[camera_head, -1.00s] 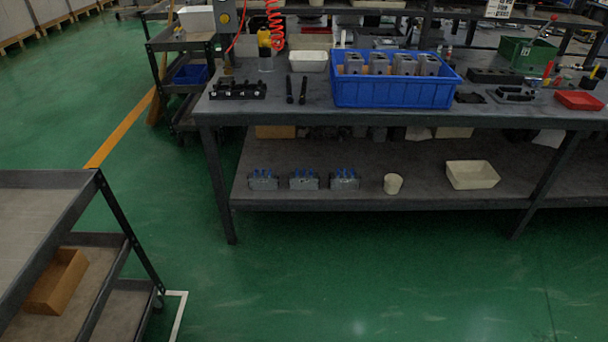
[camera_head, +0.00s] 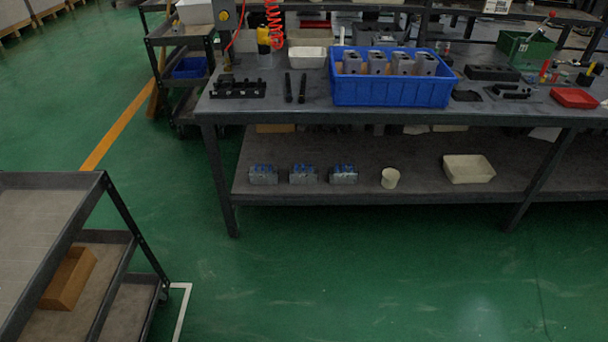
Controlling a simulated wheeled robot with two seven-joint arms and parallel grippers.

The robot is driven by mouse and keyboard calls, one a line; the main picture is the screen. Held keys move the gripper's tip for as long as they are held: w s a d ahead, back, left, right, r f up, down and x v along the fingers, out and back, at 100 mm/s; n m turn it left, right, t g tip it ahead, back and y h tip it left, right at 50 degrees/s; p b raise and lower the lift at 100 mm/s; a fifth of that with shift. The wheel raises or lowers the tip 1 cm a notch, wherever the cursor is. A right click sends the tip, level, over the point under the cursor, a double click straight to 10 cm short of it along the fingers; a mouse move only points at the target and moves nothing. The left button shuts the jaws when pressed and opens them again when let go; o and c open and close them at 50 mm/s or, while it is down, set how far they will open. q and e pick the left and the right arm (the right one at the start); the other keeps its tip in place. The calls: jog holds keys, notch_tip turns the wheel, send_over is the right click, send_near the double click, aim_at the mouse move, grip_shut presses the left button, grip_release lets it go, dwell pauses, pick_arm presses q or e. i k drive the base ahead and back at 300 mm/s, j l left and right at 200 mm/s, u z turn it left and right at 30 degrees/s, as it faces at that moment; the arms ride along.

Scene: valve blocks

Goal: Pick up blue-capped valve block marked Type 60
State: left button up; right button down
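Three grey valve blocks with blue caps stand in a row on the lower shelf of the workbench: a left one (camera_head: 263,175), a middle one (camera_head: 303,174) and a right one (camera_head: 343,175). They are too small here to read any type marking. Several grey blocks (camera_head: 377,63) sit in a blue bin (camera_head: 392,93) on the bench top; no blue caps show on them. Neither of my grippers is in view.
The workbench (camera_head: 330,112) has dark legs and a lower shelf (camera_head: 415,185) with a white cup (camera_head: 390,178) and a cream tray (camera_head: 468,169). A grey cart (camera_head: 60,225) stands at the lower left. Green floor (camera_head: 330,275) before the bench is clear.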

aim_at(303, 174)
jog(key=i+j+z, duration=0.3)
jog(key=i+j, duration=0.4)
jog(key=i, duration=0.3)
jog(key=i+j+z, duration=0.3)
jog(key=i+j, duration=0.65)
